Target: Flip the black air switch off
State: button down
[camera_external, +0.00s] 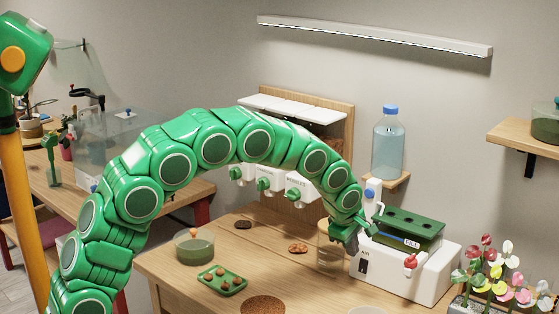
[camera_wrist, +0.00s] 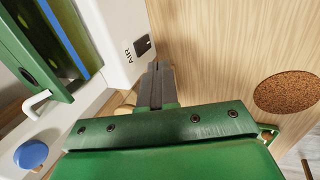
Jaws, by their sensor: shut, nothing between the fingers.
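The black air switch (camera_external: 363,266) is on the front of the white machine (camera_external: 410,280), just below its "AIR" label. It also shows as a small black rocker (camera_wrist: 143,45) beside the label in the wrist view. I cannot tell which way the rocker is tipped. My gripper (camera_external: 352,245) is above and slightly left of the switch in the external view. In the wrist view my gripper (camera_wrist: 158,68) is shut and empty, its grey fingertips close to the switch. I cannot tell whether they touch the machine.
A dark green tray (camera_external: 408,226) with holes tops the machine, and a red valve (camera_external: 410,262) sits on its front. A glass jar (camera_external: 330,255) stands beside my gripper. A cork mat (camera_wrist: 288,92) lies on the wooden table (camera_external: 178,268). Flowers (camera_external: 500,275) stand at the right.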

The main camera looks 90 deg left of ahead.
jog(key=v, duration=0.5)
jog(key=shift+w+a+r, duration=0.25)
jog(key=shift+a+r, duration=0.05)
jog(key=shift+r, duration=0.15)
jog(key=s+d+r+m+g+h, duration=0.1)
jog(key=s+d+r+m, duration=0.1)
jog(key=s+d+m, duration=0.7)
jog(key=s+d+r+m+g+h, duration=0.1)
jog(key=s+d+r+m, duration=0.25)
jog(key=s+d, duration=0.9)
jog(key=s+d+f+m+g, duration=0.1)
jog(key=s+d+m, duration=0.3)
jog(key=s, duration=0.4)
jog(key=s+d+f+m+g, duration=0.1)
jog(key=s+d+m, duration=0.4)
jog(key=s, duration=0.3)
jog(key=s+d+f+m+h, duration=0.1)
jog(key=s+d+m, duration=0.3)
jog(key=s, duration=0.4)
jog(key=shift+d+m+g, duration=0.2)
jog(key=shift+m+g, duration=0.2)
jog(key=shift+m, duration=0.35)
